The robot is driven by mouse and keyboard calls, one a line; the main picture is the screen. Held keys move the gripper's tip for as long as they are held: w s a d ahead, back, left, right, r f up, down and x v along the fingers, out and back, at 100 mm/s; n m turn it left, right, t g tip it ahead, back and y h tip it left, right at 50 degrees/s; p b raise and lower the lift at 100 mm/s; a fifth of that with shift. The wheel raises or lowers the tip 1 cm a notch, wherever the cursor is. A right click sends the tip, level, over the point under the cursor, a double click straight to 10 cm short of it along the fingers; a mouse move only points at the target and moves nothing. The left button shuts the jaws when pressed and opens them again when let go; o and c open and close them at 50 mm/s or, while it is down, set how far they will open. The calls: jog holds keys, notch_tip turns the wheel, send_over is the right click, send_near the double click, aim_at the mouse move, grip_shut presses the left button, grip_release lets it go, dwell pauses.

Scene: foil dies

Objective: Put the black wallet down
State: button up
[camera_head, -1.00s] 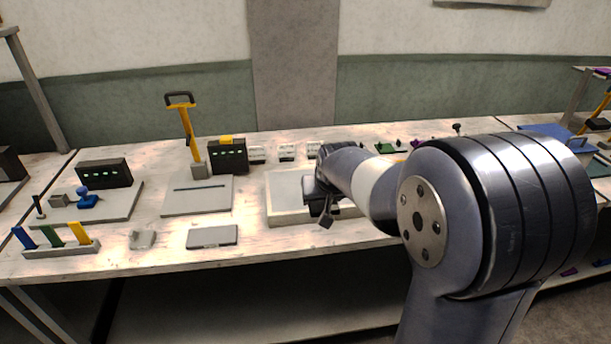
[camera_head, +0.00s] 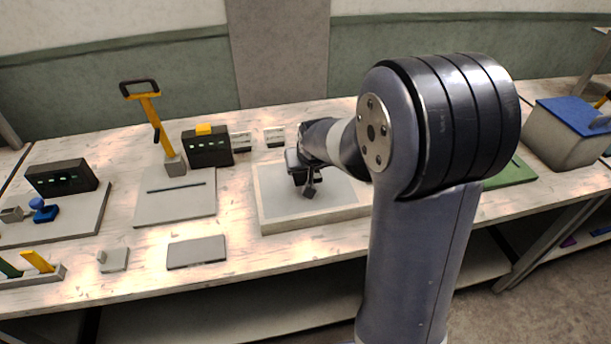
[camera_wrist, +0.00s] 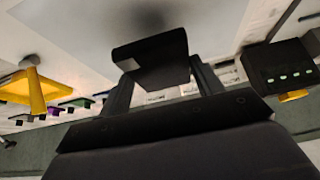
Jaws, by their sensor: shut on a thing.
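The black wallet (camera_wrist: 152,62) is held between the two dark fingers of my gripper (camera_wrist: 160,78) in the wrist view. In the head view my gripper (camera_head: 302,172) hangs over the shallow pale tray (camera_head: 268,222) with a grey floor, and the wallet (camera_head: 309,191) shows as a small dark piece below it. A dark shadow lies on the pale surface beyond the wallet in the wrist view. The wallet appears to be above the tray floor, not touching it. My arm hides the tray's right part.
Left of the tray are a flat grey plate (camera_head: 196,252), a slotted board (camera_head: 177,207) and a yellow-handled lever (camera_head: 146,103). A black box with green lights (camera_head: 207,150) stands behind. A blue-lidded bin (camera_head: 566,145) is at right. Bare tabletop lies before the tray.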

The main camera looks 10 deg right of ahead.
jog(key=shift+f, duration=2.1)
jog(key=o, duration=1)
jog(key=shift+f, duration=0.1)
